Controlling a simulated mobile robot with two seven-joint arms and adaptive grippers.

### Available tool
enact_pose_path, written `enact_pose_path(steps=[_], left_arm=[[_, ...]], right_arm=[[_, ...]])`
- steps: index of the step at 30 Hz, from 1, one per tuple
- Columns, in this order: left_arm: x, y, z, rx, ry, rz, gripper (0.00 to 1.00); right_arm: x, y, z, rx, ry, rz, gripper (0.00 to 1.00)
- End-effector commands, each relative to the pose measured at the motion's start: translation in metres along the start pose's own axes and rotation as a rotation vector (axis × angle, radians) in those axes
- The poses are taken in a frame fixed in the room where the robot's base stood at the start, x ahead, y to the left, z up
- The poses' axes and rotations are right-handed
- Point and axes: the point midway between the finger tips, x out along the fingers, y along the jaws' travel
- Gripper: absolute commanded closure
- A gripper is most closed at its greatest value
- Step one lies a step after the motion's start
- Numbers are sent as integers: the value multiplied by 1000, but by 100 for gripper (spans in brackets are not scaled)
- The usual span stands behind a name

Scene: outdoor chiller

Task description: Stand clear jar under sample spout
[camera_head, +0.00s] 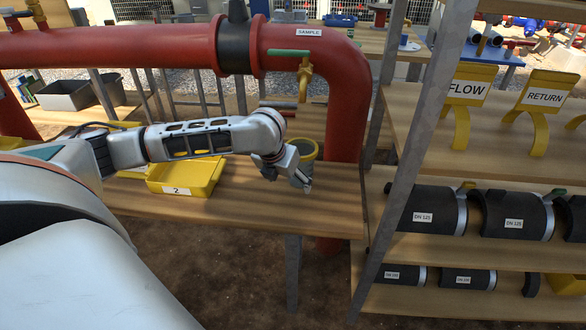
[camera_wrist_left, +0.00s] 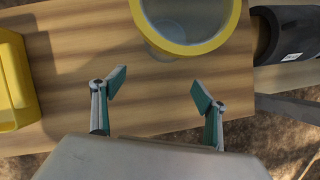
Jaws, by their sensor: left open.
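The clear jar (camera_head: 309,150) with a yellow rim stands upright on the wooden bench, below the sample spout in the head view. In the left wrist view the jar (camera_wrist_left: 187,30) is at the top, cut off by the edge. The brass sample spout (camera_head: 305,82) hangs from the red pipe by the SAMPLE label, with a green handle. I cannot tell whether the jar is exactly under its outlet. My left gripper (camera_head: 288,180) is open close to the jar. In the left wrist view its fingers (camera_wrist_left: 158,88) are apart, empty, and short of the jar.
A yellow bin (camera_head: 190,178) marked 2 sits left on the bench (camera_head: 240,205). The thick red pipe (camera_head: 345,110) bends down behind the jar. A metal upright (camera_head: 420,140) and shelves with black pipe sections (camera_head: 420,208) stand to the right.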

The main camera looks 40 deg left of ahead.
Motion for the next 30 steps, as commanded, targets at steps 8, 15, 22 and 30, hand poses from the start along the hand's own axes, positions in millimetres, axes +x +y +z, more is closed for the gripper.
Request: enact_pose_path(steps=[8, 15, 22, 30], left_arm=[[-15, 1, -32, 0, 0, 0, 27], [-16, 1, -38, 0, 2, 0, 27], [-16, 1, -37, 0, 2, 0, 27], [-16, 1, -37, 0, 2, 0, 27]], right_arm=[[-1, 3, 2, 5, -9, 10, 65], [0, 1, 2, 12, -11, 10, 65], [-1, 0, 3, 11, -12, 7, 65], [-1, 1, 4, 2, -13, 4, 65]])
